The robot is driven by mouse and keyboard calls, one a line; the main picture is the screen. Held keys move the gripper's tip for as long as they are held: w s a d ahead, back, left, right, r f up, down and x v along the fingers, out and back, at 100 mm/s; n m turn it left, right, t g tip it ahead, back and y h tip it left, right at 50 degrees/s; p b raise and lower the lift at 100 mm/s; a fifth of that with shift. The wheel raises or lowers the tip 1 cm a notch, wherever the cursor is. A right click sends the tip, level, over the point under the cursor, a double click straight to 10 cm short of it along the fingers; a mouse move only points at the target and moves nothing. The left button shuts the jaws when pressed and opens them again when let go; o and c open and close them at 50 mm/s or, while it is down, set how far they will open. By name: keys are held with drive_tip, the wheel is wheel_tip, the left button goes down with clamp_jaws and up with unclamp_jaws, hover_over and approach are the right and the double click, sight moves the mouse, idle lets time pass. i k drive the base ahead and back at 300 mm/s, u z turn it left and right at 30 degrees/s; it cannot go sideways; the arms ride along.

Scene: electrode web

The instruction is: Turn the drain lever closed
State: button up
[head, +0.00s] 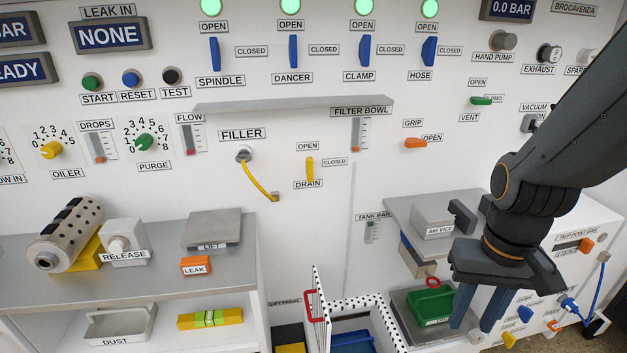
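The yellow drain lever (310,169) is on the white panel, above its DRAIN label. It hangs vertically, in line with the OPEN label (308,146) above it. The CLOSED label (335,162) is to its right. My gripper (482,312) is at the lower right, well away from the lever, pointing down. Its two blue-grey fingers are spread apart with a gap between them, and I see nothing held there. The fingers are in front of the green tray area.
A grey ledge (290,104) juts out above the drain lever. A yellow filler hose (257,182) hangs to its left. Below right are a green bin (431,304) and an air vice (433,220). A white divider with a red handle (315,306) stands below. The panel around the lever is clear.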

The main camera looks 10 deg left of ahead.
sight(308, 162)
drive_tip(key=k, duration=0.5)
drive_tip(key=u, duration=0.7)
drive_tip(key=i, duration=0.5)
